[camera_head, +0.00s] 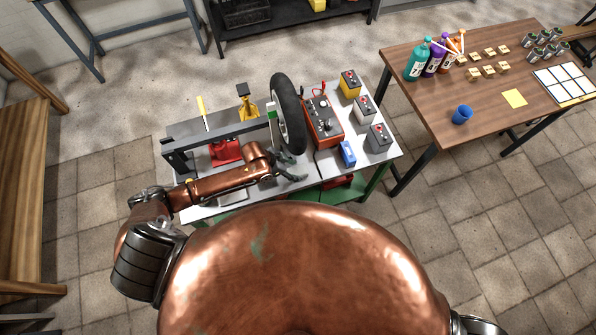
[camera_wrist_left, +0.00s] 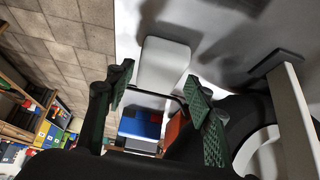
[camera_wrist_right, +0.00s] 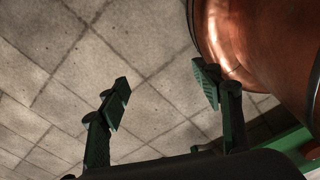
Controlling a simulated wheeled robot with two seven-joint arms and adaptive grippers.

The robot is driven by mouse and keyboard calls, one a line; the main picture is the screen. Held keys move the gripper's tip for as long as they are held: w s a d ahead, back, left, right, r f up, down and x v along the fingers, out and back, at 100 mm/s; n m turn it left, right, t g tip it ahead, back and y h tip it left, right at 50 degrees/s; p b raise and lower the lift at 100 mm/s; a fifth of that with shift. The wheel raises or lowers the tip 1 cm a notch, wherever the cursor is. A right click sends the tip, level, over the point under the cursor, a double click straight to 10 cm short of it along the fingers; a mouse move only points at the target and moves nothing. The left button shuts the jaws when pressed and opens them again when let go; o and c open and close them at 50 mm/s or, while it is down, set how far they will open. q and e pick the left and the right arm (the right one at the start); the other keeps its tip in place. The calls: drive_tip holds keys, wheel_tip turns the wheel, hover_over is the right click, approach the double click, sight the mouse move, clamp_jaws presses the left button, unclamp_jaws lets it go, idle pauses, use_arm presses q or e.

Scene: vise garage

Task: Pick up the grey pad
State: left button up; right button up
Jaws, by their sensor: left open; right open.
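The grey pad (camera_wrist_left: 163,63) is a pale, round-cornered flat block on the worktable. In the left wrist view it lies beyond and between my left gripper's fingertips (camera_wrist_left: 158,82), apart from them as far as I can tell. In the head view it appears to be the light patch (camera_head: 232,197) near the table's front edge, partly beside my left arm. My left gripper (camera_head: 291,167) is open and empty over the table, to the right of that patch. My right gripper (camera_wrist_right: 163,82) is open and empty above the tiled floor.
The worktable (camera_head: 211,208) also holds a black tyre (camera_head: 289,115) close behind my left gripper, a blue box (camera_head: 347,153), a red charger (camera_head: 323,122), several batteries and a red jack (camera_head: 226,151). A wooden table (camera_head: 430,105) stands at the right.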

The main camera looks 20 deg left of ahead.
use_arm(q)
drive_tip(key=shift+x, duration=0.75)
drive_tip(key=c, duration=0.6)
drive_tip(key=shift+c, duration=1.2)
use_arm(e)
drive_tip(key=shift+w+a, duration=0.5)
drive_tip(key=shift+w, duration=0.1)
drive_tip(key=shift+d, duration=0.15)
use_arm(q)
drive_tip(key=shift+r, duration=0.5)
drive_tip(key=s+a, duration=0.1)
drive_tip(key=a, duration=0.1)
drive_tip(key=s+a, duration=0.2)
drive_tip(key=s+a+b, duration=0.1)
drive_tip(key=a, duration=0.2)
drive_tip(key=shift+s+r, duration=0.3)
drive_tip(key=shift+r, duration=0.05)
wheel_tip(320, 180, up, 13)
drive_tip(key=shift+d+r, duration=0.2)
use_arm(e)
drive_tip(key=shift+w+f, duration=0.2)
drive_tip(key=shift+f, duration=0.1)
